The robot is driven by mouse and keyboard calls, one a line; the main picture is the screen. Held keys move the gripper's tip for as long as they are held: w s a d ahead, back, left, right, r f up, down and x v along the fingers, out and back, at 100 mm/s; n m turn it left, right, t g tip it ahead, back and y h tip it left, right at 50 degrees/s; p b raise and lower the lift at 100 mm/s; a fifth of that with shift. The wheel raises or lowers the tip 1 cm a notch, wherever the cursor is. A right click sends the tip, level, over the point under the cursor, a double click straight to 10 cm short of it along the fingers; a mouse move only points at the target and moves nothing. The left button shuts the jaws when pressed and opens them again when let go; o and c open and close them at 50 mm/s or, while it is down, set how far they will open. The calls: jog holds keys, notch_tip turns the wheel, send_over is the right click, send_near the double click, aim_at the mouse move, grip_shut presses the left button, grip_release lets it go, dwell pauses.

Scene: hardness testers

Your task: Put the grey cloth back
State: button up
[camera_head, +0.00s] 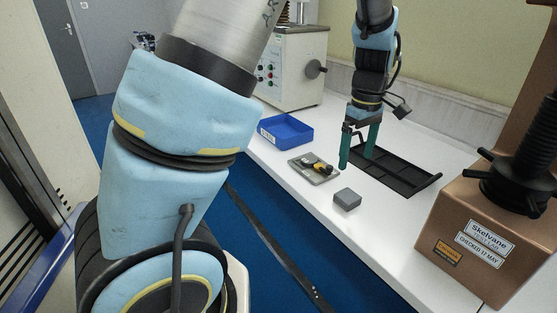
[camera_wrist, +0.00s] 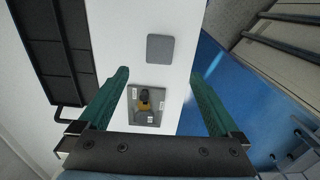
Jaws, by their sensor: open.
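A small grey square pad (camera_head: 347,199), block-like and probably the folded grey cloth, lies on the white bench near its front edge. In the wrist view the grey pad (camera_wrist: 160,48) shows whole, beyond and roughly between the fingertips. My gripper (camera_head: 357,156) has two green fingers spread apart with nothing between them. It points down above the bench, behind the pad and apart from it. In the wrist view my gripper (camera_wrist: 159,75) also shows open and empty.
A black compartment tray (camera_head: 405,178) lies behind the pad, looking empty. A grey plate (camera_head: 302,173) with yellow and black parts lies to its left, near a blue bin (camera_head: 287,130). A copper-coloured tester (camera_head: 478,235) stands right; a cream machine (camera_head: 300,72) stands at the back.

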jog(key=s+a+m, duration=0.2)
jog(key=a+m, duration=0.1)
jog(key=a, duration=1.2)
jog(key=s+a+r+m+t, duration=0.1)
jog(key=a+m, duration=0.3)
jog(key=a, duration=1.1)
jog(key=shift+s+t, duration=0.3)
jog(key=shift+s, duration=0.1)
